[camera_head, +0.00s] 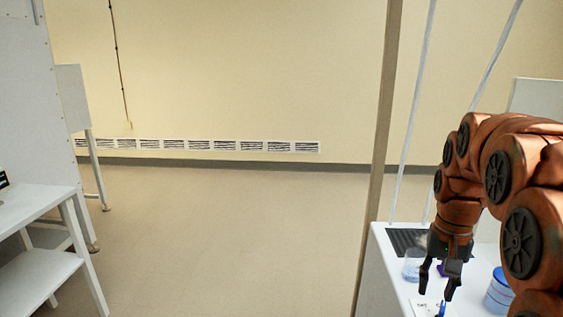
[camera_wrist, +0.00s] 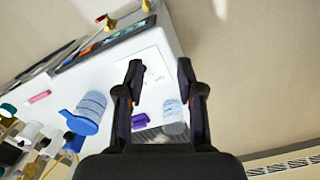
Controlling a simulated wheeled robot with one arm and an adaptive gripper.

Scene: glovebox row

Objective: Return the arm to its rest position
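My orange arm reaches in from the right edge of the head view. My gripper (camera_head: 437,287) points down above the white bench (camera_head: 376,272), its two dark fingers spread apart. In the wrist view my gripper (camera_wrist: 160,75) is open, with nothing between the fingertips but the bench top and a pale marked sheet (camera_wrist: 155,64) beyond them. I cannot tell its exact height over the bench.
Near the gripper are a clear cup (camera_head: 411,268), a blue-lidded container (camera_head: 499,290) and a purple item (camera_wrist: 140,121). A dark grate (camera_head: 405,239) lies on the bench. A post (camera_head: 383,130) stands left of it. Open floor (camera_head: 230,235) fills the middle. A white table (camera_head: 35,205) stands left.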

